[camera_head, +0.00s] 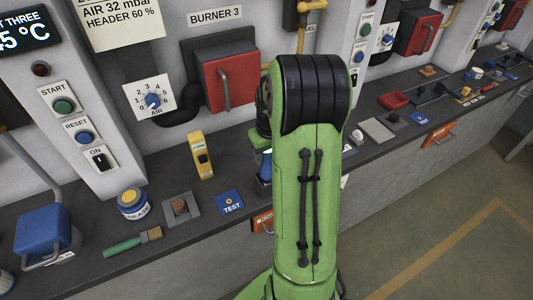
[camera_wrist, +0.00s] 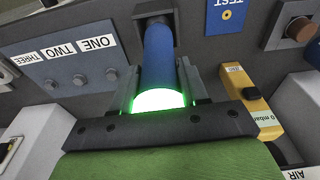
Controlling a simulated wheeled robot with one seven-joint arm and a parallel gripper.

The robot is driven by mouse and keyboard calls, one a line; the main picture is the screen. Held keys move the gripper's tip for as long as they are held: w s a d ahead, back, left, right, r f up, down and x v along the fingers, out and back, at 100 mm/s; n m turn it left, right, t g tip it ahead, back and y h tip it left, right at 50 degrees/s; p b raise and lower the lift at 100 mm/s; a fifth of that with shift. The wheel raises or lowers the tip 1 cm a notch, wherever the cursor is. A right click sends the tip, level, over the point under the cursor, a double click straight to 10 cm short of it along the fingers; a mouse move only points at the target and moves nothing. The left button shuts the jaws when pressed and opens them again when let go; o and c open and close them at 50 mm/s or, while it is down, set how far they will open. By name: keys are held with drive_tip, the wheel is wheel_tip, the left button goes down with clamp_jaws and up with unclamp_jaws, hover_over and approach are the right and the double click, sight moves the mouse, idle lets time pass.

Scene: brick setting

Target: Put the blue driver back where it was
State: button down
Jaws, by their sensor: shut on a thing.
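The blue driver (camera_wrist: 158,50) is a blue cylinder between the two grey fingers of my gripper (camera_wrist: 158,80) in the wrist view. Its near end is covered by a bright green-white glow. Its far end meets a dark square block (camera_wrist: 167,20) at the top; I cannot tell whether it sits in the block or only in front of it. In the head view a small blue part of the driver (camera_head: 266,163) shows above a dark block (camera_head: 263,187), left of my green arm. My arm hides most of my gripper there.
A grey-blue plate labelled ONE, TWO, THREE (camera_wrist: 68,68) has several round pegs beside the driver. A blue TEST card (camera_head: 230,203), a yellow meter (camera_head: 201,155), a grease tin (camera_head: 133,204) and a green-handled brush (camera_head: 130,244) lie on the dark ledge. A red box (camera_head: 222,80) hangs behind.

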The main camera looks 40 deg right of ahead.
drive_tip(key=c, duration=0.6)
unclamp_jaws()
drive_tip(key=shift+f, duration=0.1)
drive_tip(key=r, duration=0.4)
drive_tip(key=s+r+p, duration=0.1)
drive_tip(key=r, duration=0.3)
drive_tip(key=r+p, duration=0.1)
drive_tip(key=r, duration=0.3)
drive_tip(key=shift+s+a, duration=0.2)
drive_tip(key=shift+s, duration=0.1)
drive_tip(key=s+a+r+n+t, duration=0.1)
drive_tip(key=s+a+r, duration=0.25)
drive_tip(key=a, duration=0.55)
drive_tip(key=s+a+r+n+t, duration=0.1)
drive_tip(key=s+a+r, duration=0.25)
drive_tip(key=a, duration=0.55)
drive_tip(key=s+a, duration=0.1)
drive_tip(key=s, duration=0.1)
drive_tip(key=s+a+f+t, duration=0.1)
drive_tip(key=s+a, duration=0.1)
drive_tip(key=s+a+f+n+t, duration=0.1)
drive_tip(key=s, duration=0.2)
drive_tip(key=shift+s+a+f, duration=0.1)
drive_tip(key=shift+a+f, duration=0.15)
drive_tip(key=shift+a, duration=0.15)
drive_tip(key=shift+d, duration=0.1)
